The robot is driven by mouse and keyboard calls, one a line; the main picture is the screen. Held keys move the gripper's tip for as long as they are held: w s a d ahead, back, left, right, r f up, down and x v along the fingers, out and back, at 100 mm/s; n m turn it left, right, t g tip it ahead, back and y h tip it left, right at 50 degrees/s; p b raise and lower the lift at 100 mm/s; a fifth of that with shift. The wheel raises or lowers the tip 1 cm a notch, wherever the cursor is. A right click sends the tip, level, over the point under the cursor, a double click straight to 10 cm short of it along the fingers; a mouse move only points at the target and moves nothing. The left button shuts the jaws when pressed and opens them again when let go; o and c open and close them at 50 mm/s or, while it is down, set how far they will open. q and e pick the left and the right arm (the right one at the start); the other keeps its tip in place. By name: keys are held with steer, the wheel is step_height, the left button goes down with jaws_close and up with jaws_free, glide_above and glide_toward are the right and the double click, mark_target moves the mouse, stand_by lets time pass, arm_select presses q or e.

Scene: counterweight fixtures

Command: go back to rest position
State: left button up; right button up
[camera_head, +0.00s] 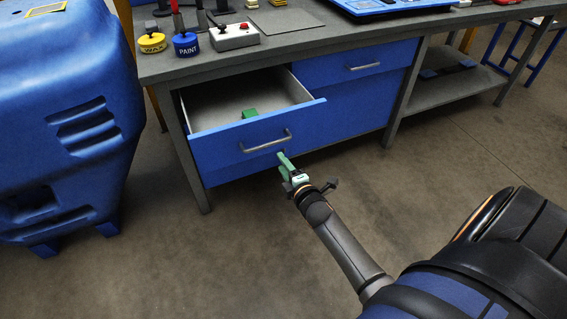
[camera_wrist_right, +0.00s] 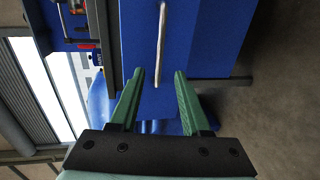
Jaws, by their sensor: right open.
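My right gripper (camera_head: 287,167) is low in front of the open blue drawer (camera_head: 225,146) of the workbench. Its green fingers are apart and empty in the right wrist view (camera_wrist_right: 158,82). The drawer's metal handle (camera_head: 266,141) is just above the fingertips in the head view. In the right wrist view the handle (camera_wrist_right: 160,45) lies beyond the fingers, with no finger seen closed on it. A small green block (camera_head: 250,113) is inside the drawer. My left gripper is not in view.
The grey workbench top (camera_head: 290,39) carries a yellow WAX tin (camera_head: 152,42), a blue PAINT tin (camera_head: 186,45) and a button box (camera_head: 234,37). A closed drawer (camera_head: 350,66) is to the right. A large blue machine (camera_head: 65,110) stands at left. The floor in front is clear.

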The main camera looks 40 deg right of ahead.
stand_by(0.3)
steer(key=s+a+m+g+y+p, duration=0.3)
steer(key=s+a+m, duration=0.3)
steer(key=s+a, duration=0.3)
steer(key=s+a+m+g+y+p, duration=0.3)
steer(key=s+a+m+p, duration=0.2)
steer(key=s+a, duration=0.5)
steer(key=s+m, duration=0.2)
steer(key=s, duration=0.2)
steer(key=shift+s+f+p, duration=0.15)
steer(key=shift+s+p, duration=0.1)
steer(key=shift+p, duration=0.1)
